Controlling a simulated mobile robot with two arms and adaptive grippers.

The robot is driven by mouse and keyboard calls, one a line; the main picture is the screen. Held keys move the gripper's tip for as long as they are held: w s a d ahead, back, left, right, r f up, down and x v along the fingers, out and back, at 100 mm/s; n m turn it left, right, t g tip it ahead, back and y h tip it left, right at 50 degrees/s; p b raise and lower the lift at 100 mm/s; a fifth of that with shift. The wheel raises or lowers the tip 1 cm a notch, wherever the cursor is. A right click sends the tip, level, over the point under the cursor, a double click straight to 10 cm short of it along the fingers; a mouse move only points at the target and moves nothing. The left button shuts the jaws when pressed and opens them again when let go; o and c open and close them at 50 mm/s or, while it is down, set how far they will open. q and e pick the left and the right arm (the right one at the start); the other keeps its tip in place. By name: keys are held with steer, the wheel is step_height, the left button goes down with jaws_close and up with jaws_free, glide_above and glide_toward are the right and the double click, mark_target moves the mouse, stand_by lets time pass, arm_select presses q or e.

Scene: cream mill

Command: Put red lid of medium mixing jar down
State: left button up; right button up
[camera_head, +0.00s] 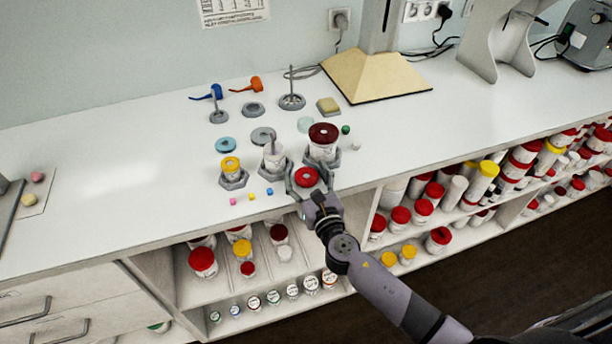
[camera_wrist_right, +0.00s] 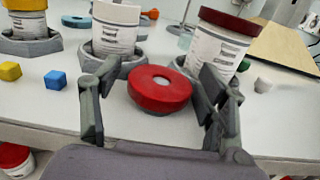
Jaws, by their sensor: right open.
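The red lid (camera_head: 306,177) lies near the counter's front edge; it also shows in the wrist view (camera_wrist_right: 160,88), with a hole in its middle and a dark patch under its front rim. My right gripper (camera_head: 307,180) is open around it; in the wrist view its fingers (camera_wrist_right: 158,78) stand on either side with gaps to the lid. A white jar without a lid (camera_head: 273,158), seemingly the medium one, stands in a grey holder behind and left of the lid. It also shows in the wrist view (camera_wrist_right: 115,28). My left gripper is not in view.
A larger jar with a dark red lid (camera_head: 323,140) stands close behind the gripper. A yellow-lidded jar (camera_head: 232,168) stands left. Small cubes (camera_wrist_right: 56,80) lie near the front edge. Shelves of jars are below. The counter's left part (camera_head: 120,190) is clear.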

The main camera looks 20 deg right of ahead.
steer(key=shift+r+p, duration=0.4)
steer(key=shift+p, duration=0.05)
steer(key=shift+r+p, duration=0.45)
steer(key=shift+r, duration=0.05)
steer(key=s+b, duration=0.2)
steer(key=s, duration=1)
steer(key=shift+d+f+b, duration=0.2)
steer(key=shift+f+b, duration=0.1)
steer(key=shift+b, duration=0.05)
